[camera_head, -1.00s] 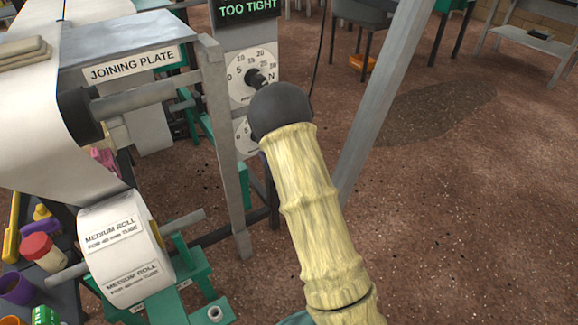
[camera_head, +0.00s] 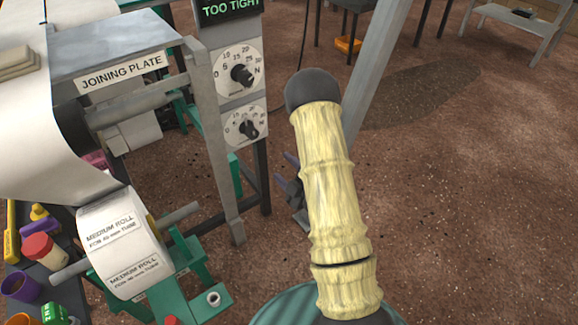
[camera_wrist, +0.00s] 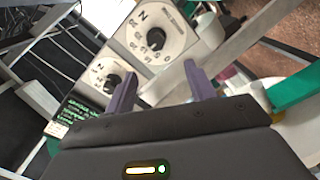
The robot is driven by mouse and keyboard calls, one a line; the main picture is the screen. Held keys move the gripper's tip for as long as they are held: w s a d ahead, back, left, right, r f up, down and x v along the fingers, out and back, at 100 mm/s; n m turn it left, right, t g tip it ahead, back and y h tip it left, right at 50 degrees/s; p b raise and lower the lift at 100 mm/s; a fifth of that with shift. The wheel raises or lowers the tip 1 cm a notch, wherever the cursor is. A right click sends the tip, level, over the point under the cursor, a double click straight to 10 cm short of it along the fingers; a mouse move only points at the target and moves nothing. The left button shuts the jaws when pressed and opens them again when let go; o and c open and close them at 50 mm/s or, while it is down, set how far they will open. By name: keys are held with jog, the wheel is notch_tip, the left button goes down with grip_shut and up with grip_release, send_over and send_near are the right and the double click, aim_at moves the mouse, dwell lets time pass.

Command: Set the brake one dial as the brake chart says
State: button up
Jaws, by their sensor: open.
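Two white dials with black knobs sit one above the other on a grey panel. In the wrist view the lower dial (camera_wrist: 177,40) is nearer and the upper dial (camera_wrist: 95,72) is beside the left finger. My gripper (camera_wrist: 160,88) is open and empty, its purple fingers apart from both knobs. In the head view my gripper (camera_head: 292,175) is right of the panel, partly behind my arm. I cannot identify the brake chart.
A screen reading "TOO TIGHT" (camera_head: 230,10) is above the dials. The joining plate (camera_head: 120,45) and a medium roll (camera_head: 120,250) are to the left. A grey slanted post (camera_head: 378,75) stands behind my arm. Open floor lies to the right.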

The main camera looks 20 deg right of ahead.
jog(key=shift+s+d+r+p, duration=0.15)
jog(key=shift+s+r+p, duration=0.2)
jog(key=shift+s+p, duration=0.55)
jog(key=shift+w, duration=0.2)
jog(key=s+a+r+m+g+h+p, duration=0.1)
jog(key=s+a+r+m+g+h, duration=0.15)
jog(key=s+r+m+g, duration=0.35)
jog(key=s+a+r+m+g+h, duration=0.2)
jog(key=s+a+r+m+g, duration=0.15)
jog(key=s+m+g, duration=0.5)
jog(key=w+p+v, duration=0.3)
jog(key=p+v, duration=0.9)
jog(key=w+r+p+v, duration=0.1)
jog(key=w+p+v, duration=0.1)
jog(key=p+v, duration=1)
jog(key=w+r+p+v, duration=0.1)
jog(key=w+p+v, duration=0.2)
jog(key=p+v, duration=1)
jog(key=shift+w+p, duration=0.5)
jog(key=shift+p, duration=0.25)
